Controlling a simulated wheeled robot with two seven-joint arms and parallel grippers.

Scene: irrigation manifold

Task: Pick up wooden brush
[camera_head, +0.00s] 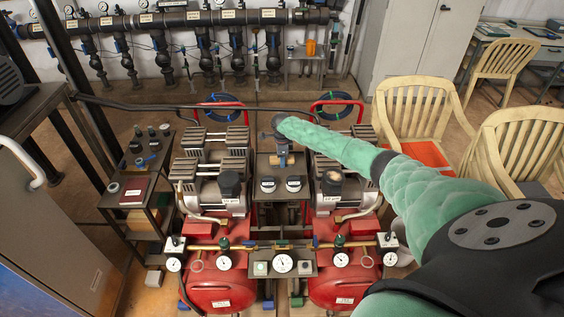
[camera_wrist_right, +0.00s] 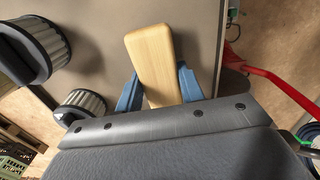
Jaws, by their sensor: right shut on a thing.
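The wooden brush (camera_wrist_right: 155,60) is a pale, rounded wooden block in the right wrist view. My right gripper (camera_wrist_right: 158,92) has its two blue fingers shut on either side of it. The brush's far end sticks out beyond the fingertips over a grey-brown surface. Whether it touches that surface cannot be told. In the head view my right gripper (camera_head: 283,155) is small, pointing down over the middle between the two red compressors. My left gripper is not in view.
Two red compressors (camera_head: 217,284) with gauges flank the gripper's place. A small shelf (camera_head: 150,170) is at left, wooden chairs (camera_head: 415,105) at right, and a pipe manifold (camera_head: 180,20) at the back wall.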

